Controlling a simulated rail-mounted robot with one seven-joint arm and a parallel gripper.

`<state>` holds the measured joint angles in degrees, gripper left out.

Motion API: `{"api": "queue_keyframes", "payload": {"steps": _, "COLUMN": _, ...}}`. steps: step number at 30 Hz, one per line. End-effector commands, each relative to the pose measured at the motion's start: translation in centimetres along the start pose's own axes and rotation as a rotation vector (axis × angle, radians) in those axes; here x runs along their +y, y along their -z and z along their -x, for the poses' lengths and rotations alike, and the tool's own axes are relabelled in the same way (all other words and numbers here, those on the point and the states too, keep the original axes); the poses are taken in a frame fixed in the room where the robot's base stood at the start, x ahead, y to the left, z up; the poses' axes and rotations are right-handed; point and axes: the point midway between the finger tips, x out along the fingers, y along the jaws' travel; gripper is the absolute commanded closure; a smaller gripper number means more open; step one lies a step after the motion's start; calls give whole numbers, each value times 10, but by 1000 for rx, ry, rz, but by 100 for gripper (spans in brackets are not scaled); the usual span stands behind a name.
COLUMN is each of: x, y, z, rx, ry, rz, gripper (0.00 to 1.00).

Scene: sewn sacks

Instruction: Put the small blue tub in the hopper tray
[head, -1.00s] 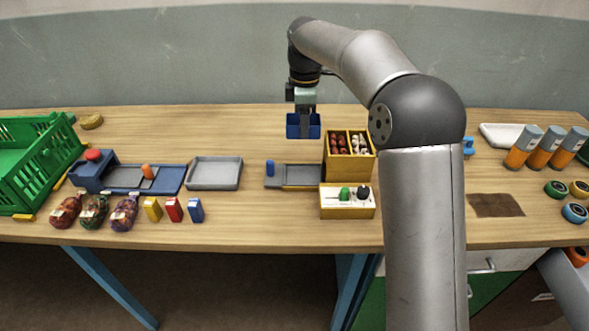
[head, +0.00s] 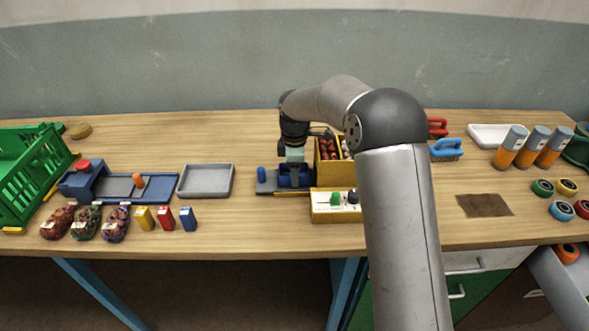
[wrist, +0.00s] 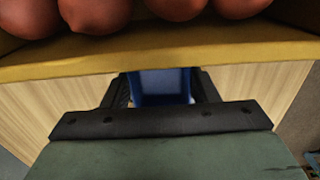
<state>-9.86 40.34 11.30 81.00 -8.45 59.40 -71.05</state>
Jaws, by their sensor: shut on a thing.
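My gripper (head: 294,164) points down and is shut on the small blue tub (head: 292,180). The tub also shows between the fingers in the wrist view (wrist: 161,84). In the head view the tub is at the low grey tray (head: 266,187) with a blue peg, left of the yellow divided bin (head: 327,174). This tray seems to be the hopper tray. The tub covers its right part. I cannot tell whether the tub touches the tray floor. In the wrist view the bin's yellow rim (wrist: 220,52) runs close beyond the fingers.
The bin holds red balls (wrist: 95,12) and pale items. An empty grey tray (head: 206,181) lies to the left. My arm hides part of the bin. The table behind the tray is clear.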

Motion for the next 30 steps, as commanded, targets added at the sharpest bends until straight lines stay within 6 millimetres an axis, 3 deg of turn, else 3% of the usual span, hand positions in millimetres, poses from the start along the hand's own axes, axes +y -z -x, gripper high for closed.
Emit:
{"api": "queue_keyframes", "payload": {"steps": 8, "x": 0, "y": 0, "z": -4, "rx": 0, "ry": 1, "rz": 0, "gripper": 68}}
{"api": "queue_keyframes", "payload": {"steps": 9, "x": 0, "y": 0, "z": -3, "rx": 0, "ry": 0, "rz": 0, "gripper": 35}}
{"api": "queue_keyframes", "payload": {"steps": 10, "x": 0, "y": 0, "z": -3, "rx": 0, "ry": 0, "rz": 0, "gripper": 27}}
{"api": "queue_keyframes", "payload": {"steps": 11, "x": 0, "y": 0, "z": -3, "rx": 0, "ry": 0, "rz": 0, "gripper": 25}}
{"api": "queue_keyframes", "payload": {"steps": 23, "x": 0, "y": 0, "z": 7, "rx": 0, "ry": -1, "rz": -1, "gripper": 25}}
{"api": "queue_keyframes", "payload": {"steps": 30, "x": 1, "y": 0, "z": 55, "rx": 2, "ry": -5, "rz": -1, "gripper": 25}}
